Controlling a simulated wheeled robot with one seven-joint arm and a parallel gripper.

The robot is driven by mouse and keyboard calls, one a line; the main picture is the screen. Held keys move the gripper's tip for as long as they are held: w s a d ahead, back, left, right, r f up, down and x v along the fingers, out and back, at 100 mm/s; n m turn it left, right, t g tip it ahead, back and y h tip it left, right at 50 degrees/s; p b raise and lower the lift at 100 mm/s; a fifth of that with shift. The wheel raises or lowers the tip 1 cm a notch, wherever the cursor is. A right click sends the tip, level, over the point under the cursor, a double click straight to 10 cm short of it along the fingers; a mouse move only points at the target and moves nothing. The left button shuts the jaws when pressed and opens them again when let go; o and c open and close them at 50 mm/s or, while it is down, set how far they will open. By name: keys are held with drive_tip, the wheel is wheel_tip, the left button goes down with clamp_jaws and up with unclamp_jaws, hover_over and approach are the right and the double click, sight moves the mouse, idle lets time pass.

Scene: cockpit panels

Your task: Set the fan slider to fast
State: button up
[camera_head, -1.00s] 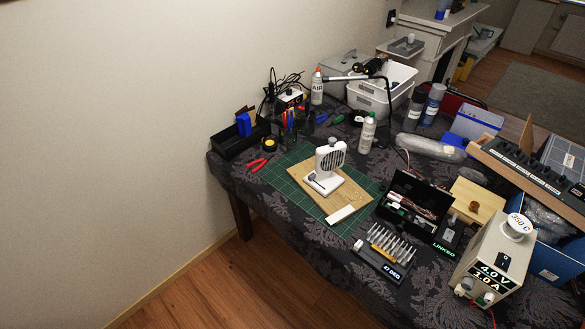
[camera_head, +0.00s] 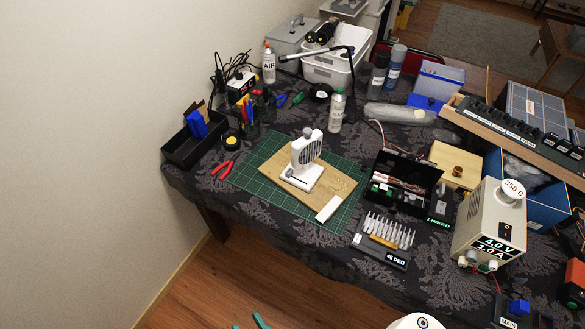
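A small white desk fan (camera_head: 305,150) stands upright on a wooden board (camera_head: 335,187) on the green cutting mat. Two teal tips at the bottom edge appear to be my gripper's fingertips (camera_head: 249,323). They are apart with nothing visible between them, well below and in front of the table. The rest of the gripper is out of frame.
A white rounded part of my arm shows at the bottom. Red pliers (camera_head: 223,170) lie left of the mat (camera_head: 262,158). A white strip (camera_head: 328,208), a bit set (camera_head: 385,240), an open black toolbox (camera_head: 408,170) and a power supply (camera_head: 487,225) stand to the right.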

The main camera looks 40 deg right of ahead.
drive_tip(key=w+d+m+t+h, duration=0.2)
drive_tip(key=w+d+m+h, duration=0.25)
drive_tip(key=w+m, duration=0.35)
drive_tip(key=n+g+h, duration=1.2)
drive_tip(key=n+g, duration=0.1)
drive_tip(key=n, duration=2.1)
approach(287, 175)
drive_tip(key=shift+w+d+r, duration=0.1)
drive_tip(key=shift+d+r, duration=0.05)
drive_tip(key=shift+d, duration=0.25)
drive_tip(key=x, duration=1)
drive_tip(key=shift+w+d+f, duration=0.15)
drive_tip(key=shift+d+f, duration=0.05)
drive_tip(key=shift+d, duration=0.1)
